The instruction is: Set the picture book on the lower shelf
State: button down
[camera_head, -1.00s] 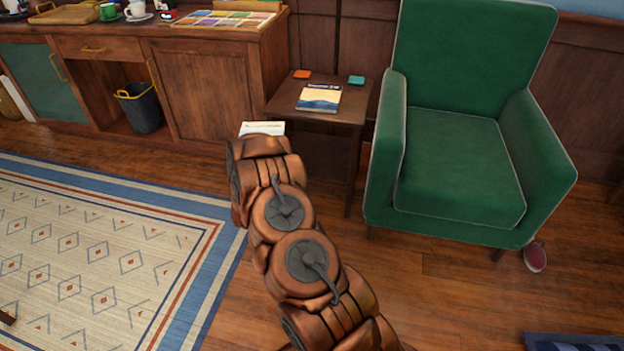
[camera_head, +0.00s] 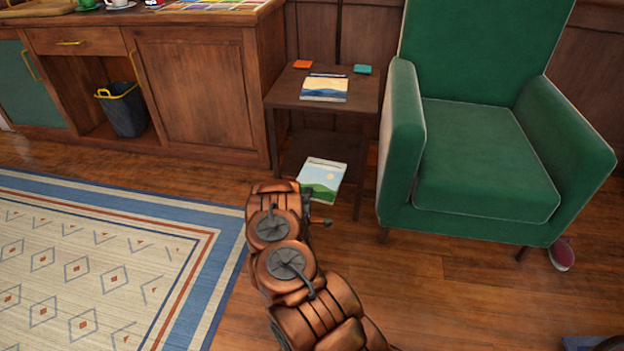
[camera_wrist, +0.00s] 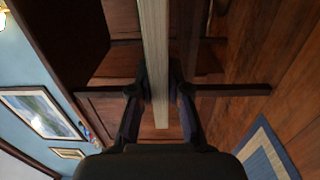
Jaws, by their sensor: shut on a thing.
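The picture book (camera_head: 322,178) has a pale cover with green hills and a white sun. My gripper is shut on it; in the wrist view the fingers (camera_wrist: 162,82) pinch the book (camera_wrist: 155,35), whose page edge faces the camera. In the head view the gripper is mostly hidden behind my own arm, just below the book. The lower shelf (camera_head: 318,147) of the small dark side table shows behind the book's top edge. I cannot tell whether the book touches the shelf.
The side table's top (camera_head: 284,93) carries another book (camera_head: 325,89), an orange item (camera_head: 303,64) and a teal item (camera_head: 363,69). A green armchair (camera_head: 480,160) stands close on the right, a wooden cabinet (camera_head: 195,95) on the left. A patterned rug (camera_head: 90,260) lies in front.

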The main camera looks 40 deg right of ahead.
aim_at(310, 175)
jog(key=b+x, duration=0.1)
jog(key=x, duration=0.2)
jog(key=w+b+x, duration=0.1)
jog(key=x, duration=0.3)
jog(key=a+f+b+x, duration=0.1)
jog(key=b+x, duration=0.1)
jog(key=x, duration=0.2)
jog(key=shift+w+d+f, duration=0.1)
jog(key=shift+w+d, duration=0.05)
jog(key=shift+w, duration=0.35)
jog(key=shift+w+d+f, duration=0.1)
jog(key=shift+w+d, duration=0.3)
jog(key=shift+d, duration=0.15)
jog(key=shift+f+b, duration=1.2)
jog(key=shift+f, duration=0.5)
jog(key=shift+f, duration=0.1)
jog(key=c, duration=1.1)
grip_release()
jog(key=shift+c, duration=0.2)
